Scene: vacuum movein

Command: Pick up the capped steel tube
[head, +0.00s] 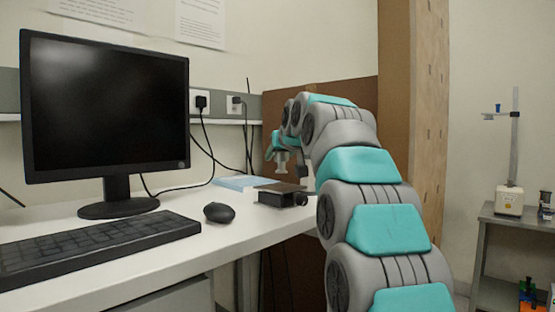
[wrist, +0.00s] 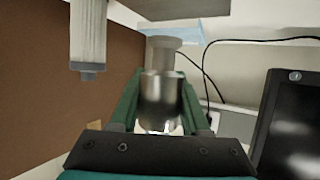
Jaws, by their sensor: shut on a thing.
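The capped steel tube (wrist: 161,101) is between the two teal fingers of my gripper (wrist: 160,84) in the wrist view. Its shiny metal body is in the grip, and a duller grey flanged end (wrist: 164,46) sticks out past the fingertips. In the head view my gripper (head: 277,146) is above the back right of the desk, with the tube (head: 282,161) showing as a small pale piece below it. The tube appears clear of the desk surface. The fingers hide part of its sides.
A dark box-like item (head: 283,197) and a light blue flat item (head: 245,183) lie on the desk near my gripper. A monitor (head: 105,105), keyboard (head: 95,242) and mouse (head: 219,213) are to the left. A brown partition (head: 340,97) stands behind. Cables hang along the wall.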

